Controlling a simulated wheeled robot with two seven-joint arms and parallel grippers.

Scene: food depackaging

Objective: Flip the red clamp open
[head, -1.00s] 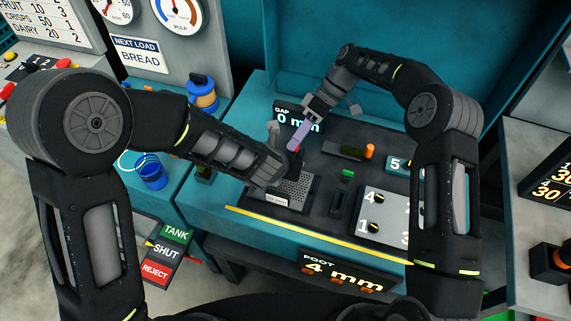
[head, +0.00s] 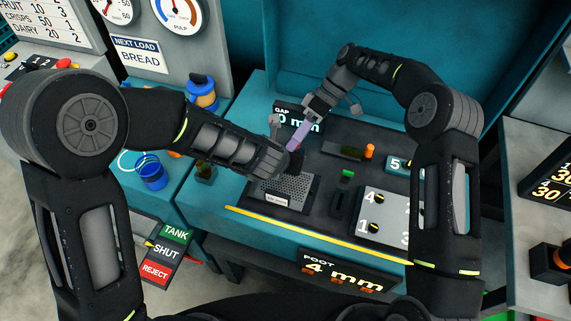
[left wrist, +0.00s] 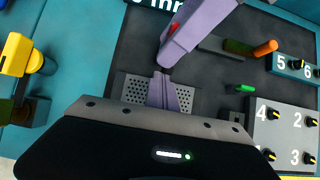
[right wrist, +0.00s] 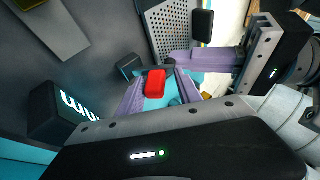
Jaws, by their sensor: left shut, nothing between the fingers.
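The red clamp (right wrist: 155,84) shows in the right wrist view as a red block between the purple fingers of my right gripper (right wrist: 157,88), with visible room beside it. My right gripper (head: 296,142) reaches down from the back in the head view and is open. A small red bit also shows beside its finger in the left wrist view (left wrist: 173,28). My left gripper (left wrist: 164,84) is shut and empty, low over the perforated plate (left wrist: 133,92), close to the right gripper's fingers. In the head view the clamp is hidden behind the grippers.
The perforated plate (head: 293,201) lies at the front of the dark panel. The gap display (head: 287,117) is behind.

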